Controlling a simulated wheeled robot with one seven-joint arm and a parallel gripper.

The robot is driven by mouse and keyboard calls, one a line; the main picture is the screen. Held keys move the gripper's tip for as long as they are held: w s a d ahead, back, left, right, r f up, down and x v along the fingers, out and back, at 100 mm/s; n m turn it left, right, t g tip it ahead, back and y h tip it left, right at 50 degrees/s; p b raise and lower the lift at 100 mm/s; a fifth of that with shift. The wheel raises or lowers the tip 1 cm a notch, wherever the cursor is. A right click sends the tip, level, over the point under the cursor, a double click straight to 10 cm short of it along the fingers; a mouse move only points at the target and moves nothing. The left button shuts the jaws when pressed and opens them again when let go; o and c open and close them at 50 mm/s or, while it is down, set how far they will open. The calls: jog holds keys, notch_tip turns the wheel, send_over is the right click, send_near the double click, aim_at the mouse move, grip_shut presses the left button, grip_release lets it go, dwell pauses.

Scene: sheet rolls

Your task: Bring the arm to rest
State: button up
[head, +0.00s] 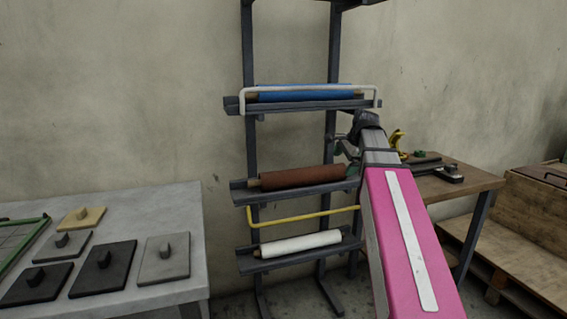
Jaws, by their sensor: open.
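My arm, pink with a white strip, reaches up from the lower right toward the rack. My gripper (343,149) is at its far end, in front of the rack's right side, between the blue roll's shelf and the brown roll's shelf in the picture. It is open, small and partly hidden by my wrist. No roll shows in it. The dark metal rack (249,150) holds a blue roll (300,92) on top, a red-brown roll (300,176) in the middle and a white roll (301,243) at the bottom.
A white bar (242,103) crosses the blue roll's front; a yellow bar (300,217) runs above the white roll. A grey table (170,215) with several handled plates stands left. A wooden bench (470,182) with tools stands behind my arm; a wooden crate (530,215) is far right.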

jog(key=s+a+f+n+g+h, duration=0.1)
jog(key=s+f+n, duration=0.3)
jog(key=f, duration=0.9)
jog(key=s+a+f+n+g+h, duration=0.1)
jog(key=s+f+n, duration=0.4)
jog(key=f, duration=0.8)
jog(key=s+a+f+n+g+h, duration=0.1)
jog(key=s+f+n, duration=0.4)
jog(key=f, duration=0.8)
jog(key=s+g, duration=0.1)
jog(key=s, duration=0.2)
jog(key=shift+a, duration=0.25)
